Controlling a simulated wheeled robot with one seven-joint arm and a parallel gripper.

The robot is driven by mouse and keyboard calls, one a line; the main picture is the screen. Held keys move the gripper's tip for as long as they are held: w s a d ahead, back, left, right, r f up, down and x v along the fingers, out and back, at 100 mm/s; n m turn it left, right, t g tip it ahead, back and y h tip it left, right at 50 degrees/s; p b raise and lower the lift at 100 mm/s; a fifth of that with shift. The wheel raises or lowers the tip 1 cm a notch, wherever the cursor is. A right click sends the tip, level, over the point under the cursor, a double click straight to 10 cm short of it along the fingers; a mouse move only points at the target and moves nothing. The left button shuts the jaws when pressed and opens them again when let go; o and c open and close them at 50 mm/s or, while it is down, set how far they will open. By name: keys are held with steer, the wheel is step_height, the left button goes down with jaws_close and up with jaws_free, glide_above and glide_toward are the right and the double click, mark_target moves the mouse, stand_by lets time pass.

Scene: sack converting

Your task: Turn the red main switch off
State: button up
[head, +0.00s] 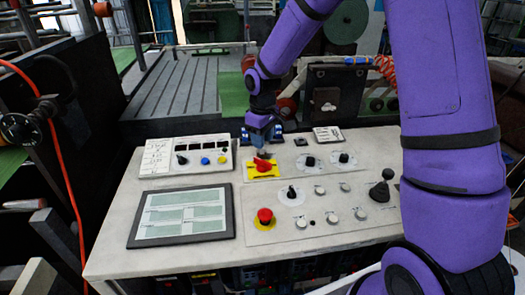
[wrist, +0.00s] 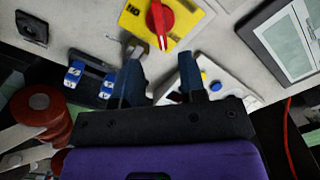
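The red main switch (head: 262,165) is a red rotary handle on a yellow plate (head: 250,174) on the sloping pale control panel. In the wrist view the red handle (wrist: 160,20) lies at the top, cut by the picture edge, with black lettering on the yellow plate (wrist: 133,30). My gripper (head: 263,150) hangs just above and behind the switch in the head view. In the wrist view my gripper (wrist: 161,62) has its two dark fingers apart, with nothing between them. The handle is beyond the fingertips, roughly in line with the gap; I see no clear contact.
A red emergency button (head: 265,215) on a yellow disc sits in front of the switch. A screen (head: 181,215) lies front left. A small box with buttons (head: 186,157) is left of the switch. Black knobs (head: 310,161) and a joystick (head: 381,187) are to the right.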

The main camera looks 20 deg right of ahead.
step_height(320, 180, up, 2)
steer(key=shift+r, duration=0.25)
stand_by(0.4)
steer(key=s+d+r+m+t, duration=0.2)
steer(key=s+d+r+m, duration=0.15)
steer(key=s+r, duration=1.1)
steer(key=s+d+r+m+t, duration=0.1)
steer(key=s+d+r, duration=0.1)
steer(key=s, duration=0.6)
steer(key=s+d+r+m+t, duration=0.1)
steer(key=s+r+m+t, duration=0.1)
steer(key=s+r, duration=0.3)
steer(key=s, duration=0.3)
steer(key=shift+s+d, duration=0.2)
steer(key=shift+d, duration=0.15)
